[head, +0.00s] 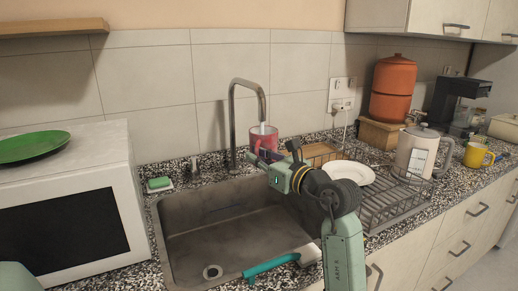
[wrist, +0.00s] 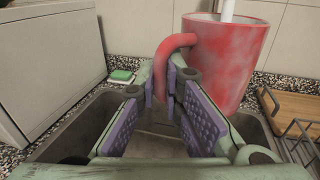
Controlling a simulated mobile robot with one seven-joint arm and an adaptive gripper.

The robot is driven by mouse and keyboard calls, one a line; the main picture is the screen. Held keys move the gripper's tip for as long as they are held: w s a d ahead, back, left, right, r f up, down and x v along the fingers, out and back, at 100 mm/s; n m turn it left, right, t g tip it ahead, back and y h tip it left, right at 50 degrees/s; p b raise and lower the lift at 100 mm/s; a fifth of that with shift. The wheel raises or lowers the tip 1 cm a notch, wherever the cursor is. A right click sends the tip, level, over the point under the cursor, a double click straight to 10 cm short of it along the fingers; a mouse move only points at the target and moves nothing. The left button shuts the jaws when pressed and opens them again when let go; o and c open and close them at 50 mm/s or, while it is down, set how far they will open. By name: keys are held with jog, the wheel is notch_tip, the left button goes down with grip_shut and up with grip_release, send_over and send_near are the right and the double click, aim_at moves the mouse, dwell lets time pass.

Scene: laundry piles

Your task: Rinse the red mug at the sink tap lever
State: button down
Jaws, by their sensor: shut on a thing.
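The red mug (head: 264,137), with pale blotches on its side, is upright under the spout of the grey tap (head: 232,125). A whitish stream runs from the spout into its mouth. In the wrist view the mug (wrist: 228,62) fills the upper right, with a pale column entering its top. My gripper (head: 268,161) is shut on the mug's handle; the handle (wrist: 161,70) shows between the purple pads of my gripper (wrist: 160,85). The mug is held above the back of the sink (head: 165,235). A small grey upright piece (head: 194,166) stands left of the tap; I cannot tell if it is the lever.
A green sponge (head: 159,184) lies left of the tap. A white microwave (head: 75,210) stands at left. A dish rack (head: 400,203) with a white plate (head: 350,172) is right of my arm. A teal-handled brush (head: 272,266) lies at the sink's front edge.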

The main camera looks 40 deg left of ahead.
jog(key=shift+d, duration=0.1)
jog(key=s+d+b, duration=0.1)
jog(key=s+d, duration=0.3)
jog(key=d, duration=0.2)
jog(key=shift+s+d, duration=0.25)
jog(key=shift+d, duration=0.05)
dwell(0.3)
dwell(1.1)
jog(key=s+d+r+p, duration=0.1)
jog(key=s+d+r, duration=0.1)
jog(key=d+r, duration=0.2)
jog(key=shift+s, duration=0.4)
jog(key=shift+d, duration=0.1)
dwell(0.8)
